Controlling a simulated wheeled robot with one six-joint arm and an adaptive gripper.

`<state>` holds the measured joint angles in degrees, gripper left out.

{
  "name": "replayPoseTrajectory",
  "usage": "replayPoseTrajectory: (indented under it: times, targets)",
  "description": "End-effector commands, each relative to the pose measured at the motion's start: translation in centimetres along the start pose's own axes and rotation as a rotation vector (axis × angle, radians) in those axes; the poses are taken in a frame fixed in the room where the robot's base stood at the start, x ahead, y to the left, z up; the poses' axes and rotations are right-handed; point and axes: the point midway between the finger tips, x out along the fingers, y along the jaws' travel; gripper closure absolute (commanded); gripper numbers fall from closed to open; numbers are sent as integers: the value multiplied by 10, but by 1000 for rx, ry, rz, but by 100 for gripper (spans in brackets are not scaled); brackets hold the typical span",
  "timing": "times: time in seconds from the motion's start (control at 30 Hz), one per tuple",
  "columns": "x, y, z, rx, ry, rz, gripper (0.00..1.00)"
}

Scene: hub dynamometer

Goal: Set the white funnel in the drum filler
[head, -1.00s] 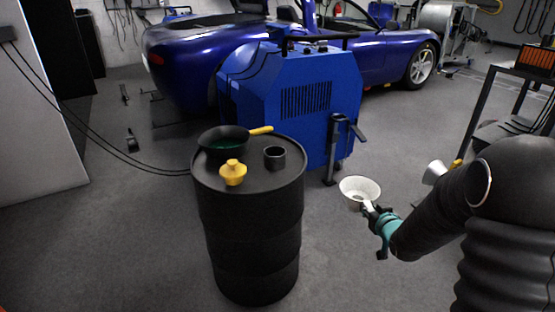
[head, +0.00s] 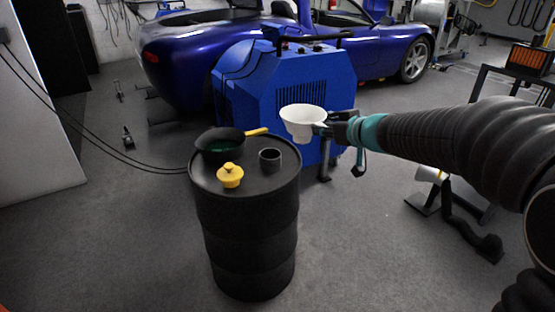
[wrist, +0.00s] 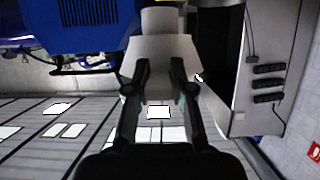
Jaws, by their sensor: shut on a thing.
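The white funnel (head: 302,121) is held in the air by my gripper (head: 328,129), to the right of and above the drum's top, with its wide mouth up. In the wrist view the funnel (wrist: 160,55) sits between the two fingers of my gripper (wrist: 160,92). The black drum (head: 247,235) stands upright on the floor. On its top a short dark open ring (head: 270,160) stands near the right edge; it looks like the drum filler. The funnel is apart from the ring.
A dark pan (head: 218,145) with a yellow handle and a yellow capped piece (head: 230,175) are also on the drum top, left of the ring. A blue machine (head: 285,90) stands close behind. A blue car (head: 200,50) is farther back.

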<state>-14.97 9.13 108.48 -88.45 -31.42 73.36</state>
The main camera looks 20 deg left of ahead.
Motion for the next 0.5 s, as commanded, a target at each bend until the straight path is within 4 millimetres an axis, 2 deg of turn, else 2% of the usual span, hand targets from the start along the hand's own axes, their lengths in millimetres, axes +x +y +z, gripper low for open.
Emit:
replayPoseTrajectory:
  times: [0.3,0.5]
  targets:
    - [62,-40,18,2,-4,-5,100]
    - [92,-57,25,1,-2,-3,100]
